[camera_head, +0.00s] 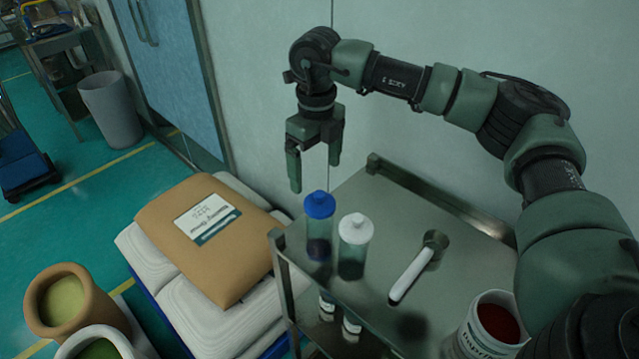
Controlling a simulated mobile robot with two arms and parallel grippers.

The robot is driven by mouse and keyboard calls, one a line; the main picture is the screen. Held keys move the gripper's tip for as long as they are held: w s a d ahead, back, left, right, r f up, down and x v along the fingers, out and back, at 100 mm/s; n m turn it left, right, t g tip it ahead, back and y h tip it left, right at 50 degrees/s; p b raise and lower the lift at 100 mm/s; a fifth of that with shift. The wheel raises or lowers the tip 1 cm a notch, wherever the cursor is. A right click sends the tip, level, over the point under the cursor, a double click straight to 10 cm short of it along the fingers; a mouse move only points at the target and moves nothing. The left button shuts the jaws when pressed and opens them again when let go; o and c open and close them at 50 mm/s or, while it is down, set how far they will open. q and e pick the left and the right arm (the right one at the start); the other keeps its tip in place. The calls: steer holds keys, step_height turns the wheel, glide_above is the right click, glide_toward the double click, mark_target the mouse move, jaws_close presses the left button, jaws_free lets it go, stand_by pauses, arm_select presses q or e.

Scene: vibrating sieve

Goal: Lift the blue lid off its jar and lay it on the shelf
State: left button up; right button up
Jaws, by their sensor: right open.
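The blue lid (320,204) sits on top of a clear jar (319,238) with dark contents. The jar stands upright at the left end of the metal shelf (385,205). My right gripper (315,176) points down with its fingers apart and nothing between them. It hangs just above the blue lid and looks apart from it. My left gripper is not in view.
A white-lidded jar (355,240) stands close to the right of the blue-lidded one. A scoop with a white handle (411,275) lies on the shelf. A white tub with red contents (485,325) is at the front right. Sacks (215,235) are stacked left of the shelf.

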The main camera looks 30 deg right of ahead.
mark_target(319, 191)
steer(key=shift+s+a+f+p, duration=0.1)
steer(key=shift+s+f+p, duration=0.25)
steer(key=shift+f+p, duration=0.25)
steer(key=shift+s+a+f+p, duration=0.1)
steer(key=shift+s+f+p, duration=0.3)
steer(key=shift+f, duration=0.25)
steer(key=f, duration=0.1)
steer(key=f+p, duration=0.1)
steer(key=f, duration=0.1)
steer(key=shift+w+d, duration=0.25)
steer(key=shift+f+p, duration=0.35)
steer(key=shift+f, duration=0.4)
steer(key=shift+c, duration=0.9)
steer(key=c, duration=1.1)
steer(key=shift+c, duration=0.6)
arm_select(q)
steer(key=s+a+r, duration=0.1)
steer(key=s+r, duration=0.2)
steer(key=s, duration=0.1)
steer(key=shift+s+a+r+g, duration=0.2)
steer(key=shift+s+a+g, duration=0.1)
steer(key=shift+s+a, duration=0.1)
arm_select(e)
steer(key=shift+w+r, duration=0.1)
